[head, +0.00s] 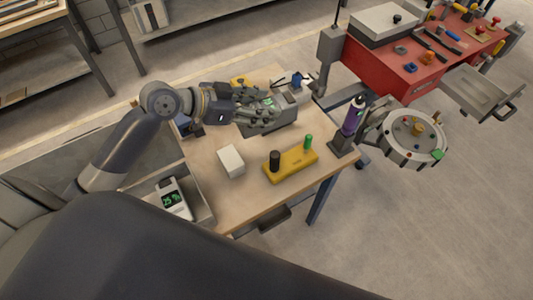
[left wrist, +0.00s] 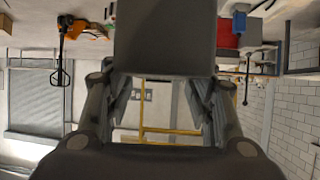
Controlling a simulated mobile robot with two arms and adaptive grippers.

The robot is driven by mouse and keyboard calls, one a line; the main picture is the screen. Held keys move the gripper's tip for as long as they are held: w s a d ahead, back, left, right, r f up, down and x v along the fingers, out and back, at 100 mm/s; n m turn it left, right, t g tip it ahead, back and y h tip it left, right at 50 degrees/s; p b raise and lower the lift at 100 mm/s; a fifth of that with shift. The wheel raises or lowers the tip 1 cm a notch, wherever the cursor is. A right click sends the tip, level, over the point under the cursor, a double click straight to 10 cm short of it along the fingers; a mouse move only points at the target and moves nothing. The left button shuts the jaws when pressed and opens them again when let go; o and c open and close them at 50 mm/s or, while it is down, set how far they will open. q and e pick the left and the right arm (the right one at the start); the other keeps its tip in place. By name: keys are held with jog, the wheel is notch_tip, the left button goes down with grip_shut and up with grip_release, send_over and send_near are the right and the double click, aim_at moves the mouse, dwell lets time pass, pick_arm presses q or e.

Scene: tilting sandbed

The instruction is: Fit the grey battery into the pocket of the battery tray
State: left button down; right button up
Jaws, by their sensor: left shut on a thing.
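My left gripper (head: 262,108) reaches over the far part of the wooden table in the head view. Its fingers are shut on a grey block, which I take to be the grey battery (left wrist: 165,38); it fills the top middle of the left wrist view between the fingers. In the head view the fingers overlap a grey boxy body (head: 284,121); I cannot tell there where battery and battery tray part, and the pocket is hidden. My right gripper is not in view.
On the table (head: 210,190) stand a white box (head: 231,160) and a yellow block (head: 291,165) with a black and a green peg. A purple bottle (head: 353,115) and round grey fixture (head: 412,138) are at the right.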

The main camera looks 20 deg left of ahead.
pick_arm(q)
jog(key=n+y+b, duration=0.1)
jog(key=b, duration=0.1)
send_over(263, 150)
notch_tip(263, 150, down, 8)
jog(key=shift+t, duration=0.4)
jog(key=shift+w+f, duration=0.15)
jog(key=shift+f, duration=5.2)
jog(key=shift+f, duration=0.15)
jog(key=c, duration=0.7)
grip_release()
jog(key=shift+s+f, duration=0.1)
jog(key=shift+s, duration=0.1)
